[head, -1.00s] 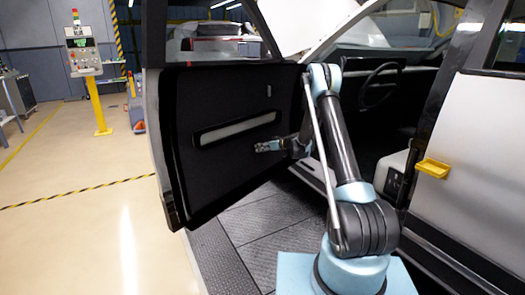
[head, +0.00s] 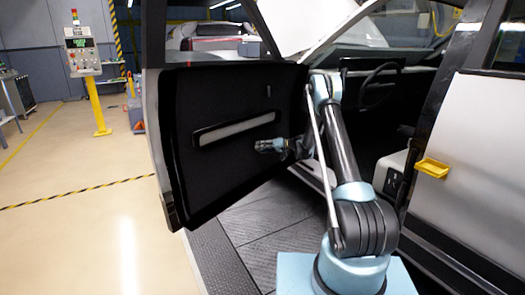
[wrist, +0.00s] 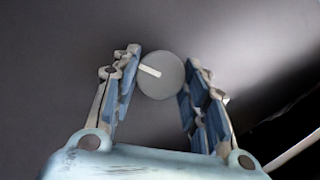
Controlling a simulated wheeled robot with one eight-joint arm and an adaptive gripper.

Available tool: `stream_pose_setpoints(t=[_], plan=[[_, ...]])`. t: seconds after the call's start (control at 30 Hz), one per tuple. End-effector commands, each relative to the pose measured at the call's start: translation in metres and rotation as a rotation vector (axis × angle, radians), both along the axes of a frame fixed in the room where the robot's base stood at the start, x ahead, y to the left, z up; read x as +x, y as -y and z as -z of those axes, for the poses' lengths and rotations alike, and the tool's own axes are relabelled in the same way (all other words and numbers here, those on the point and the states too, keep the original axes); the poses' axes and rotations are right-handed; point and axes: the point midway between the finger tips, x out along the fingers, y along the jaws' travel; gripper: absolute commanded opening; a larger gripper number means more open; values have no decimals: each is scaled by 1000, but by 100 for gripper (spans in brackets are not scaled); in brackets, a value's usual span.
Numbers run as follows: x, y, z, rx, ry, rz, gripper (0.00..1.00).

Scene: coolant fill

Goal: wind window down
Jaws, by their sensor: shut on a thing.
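The open car door (head: 225,165) stands at the middle left of the head view, its dark inner panel facing me. A round grey knob (wrist: 160,88) with a white stripe shows in the wrist view, in front of the dark panel. My gripper (head: 262,146) is at the lower right part of the door panel. In the wrist view its two blue-padded fingers are on either side of the knob and shut on it. The stripe points to the upper left and slightly tilted. In the head view the knob is hidden by my gripper. I cannot make out window glass.
A long pale slot (head: 235,130) lies in the door panel above my gripper. The steering wheel (head: 382,84) and dark cabin are behind my arm. A control panel (head: 82,50) stands far left; the floor there is clear.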

Motion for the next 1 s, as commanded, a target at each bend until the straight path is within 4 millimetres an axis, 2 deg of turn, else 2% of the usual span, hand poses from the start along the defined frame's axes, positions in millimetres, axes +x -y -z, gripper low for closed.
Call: stream_pose_setpoints(t=[0.03, 0.6, 1.0], plan=[[5, 5, 2, 21, -33, 11, 17], [4, 3, 6, 321, -480, 6, 17], [3, 1, 9, 483, -722, 4, 17]])
